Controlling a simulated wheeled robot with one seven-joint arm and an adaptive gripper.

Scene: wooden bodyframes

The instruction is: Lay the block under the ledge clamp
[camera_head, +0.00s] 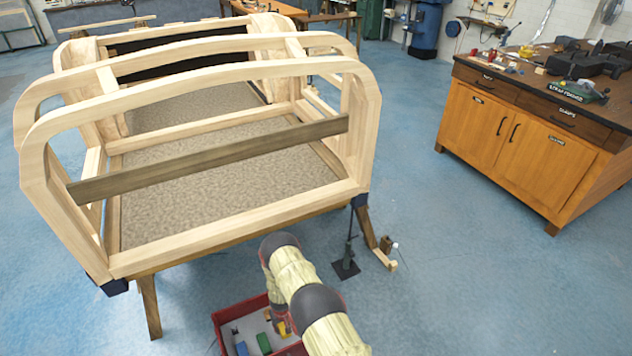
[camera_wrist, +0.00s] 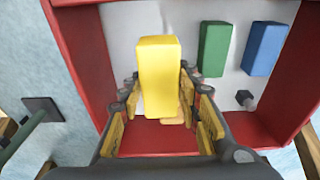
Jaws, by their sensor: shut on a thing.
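My gripper (camera_wrist: 165,100) is shut on a yellow block (camera_wrist: 158,80), which stands out between the fingers in the wrist view. In the head view the yellow block (camera_head: 282,328) shows small at the end of my arm, over the red tray (camera_head: 218,322). The tray's red wall also shows in the wrist view (camera_wrist: 80,40). I cannot make out for sure which thing is the ledge clamp. A black stand with a post (camera_head: 346,268) is on the floor under the near right corner of the wooden bodyframe (camera_head: 225,228).
A green block (camera_head: 263,343) and a blue block (camera_head: 241,348) lie in the tray, right of my gripper in the wrist view. A small wooden piece (camera_head: 385,258) is by the trestle leg. A wooden cabinet (camera_head: 520,140) stands right, with open blue floor before it.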

